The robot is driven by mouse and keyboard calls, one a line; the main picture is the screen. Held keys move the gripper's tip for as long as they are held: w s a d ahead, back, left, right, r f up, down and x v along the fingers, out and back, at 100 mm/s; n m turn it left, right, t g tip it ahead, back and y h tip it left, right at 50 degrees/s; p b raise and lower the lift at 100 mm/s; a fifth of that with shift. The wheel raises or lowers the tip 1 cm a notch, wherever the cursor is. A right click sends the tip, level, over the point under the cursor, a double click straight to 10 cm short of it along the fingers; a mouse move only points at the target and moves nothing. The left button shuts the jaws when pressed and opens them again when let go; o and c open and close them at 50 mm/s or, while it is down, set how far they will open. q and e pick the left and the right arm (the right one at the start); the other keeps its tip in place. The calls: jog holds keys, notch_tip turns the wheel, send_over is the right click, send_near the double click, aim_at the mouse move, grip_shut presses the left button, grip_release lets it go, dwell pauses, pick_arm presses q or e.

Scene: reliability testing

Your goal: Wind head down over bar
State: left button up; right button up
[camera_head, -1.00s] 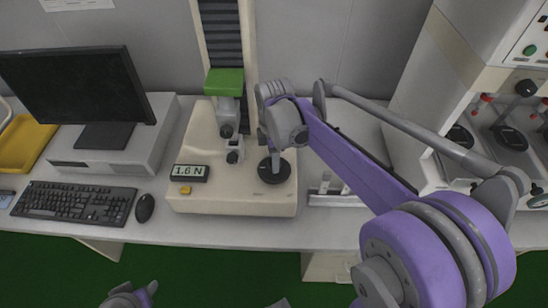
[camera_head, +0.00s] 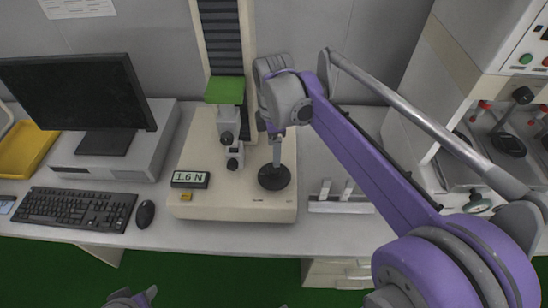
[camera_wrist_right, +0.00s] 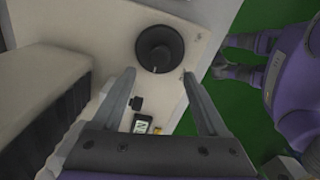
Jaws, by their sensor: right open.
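The test stand's green-topped head (camera_head: 224,90) sits on the tall column. Below it are a grey upper fixture (camera_head: 228,125) and a lower fixture (camera_head: 235,157), with a small gap between them; I cannot make out a bar there. The readout (camera_head: 190,179) shows 1.6 N. A black round handwheel (camera_head: 274,180) lies on the base's right side. My right gripper (camera_head: 279,152) is above the handwheel, pointing down. In the right wrist view it is open and empty, with the handwheel (camera_wrist_right: 160,48) beyond the fingertips. My left gripper (camera_head: 133,298) is cut off at the bottom edge.
A low grey rack (camera_head: 340,207) with two upright pieces stands right of the base. A yellow button (camera_head: 186,197) is below the readout. Monitor (camera_head: 78,90), keyboard (camera_head: 74,207), mouse (camera_head: 145,213) and yellow tray (camera_head: 25,148) are left. Another machine (camera_head: 466,105) stands right.

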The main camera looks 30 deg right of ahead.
jog(key=shift+r, duration=1.6)
jog(key=s+a+f+m+t, duration=0.2)
jog(key=s+a+f+m, duration=0.1)
jog(key=s+f+m, duration=0.3)
jog(key=s+a+f+m+t, duration=0.3)
jog(key=s+f+m, duration=0.3)
jog(key=s+m, duration=0.2)
jog(key=shift+s+a+f, duration=0.4)
jog(key=shift+s+a, duration=0.05)
jog(key=shift+s, duration=0.05)
jog(key=shift+c, duration=0.3)
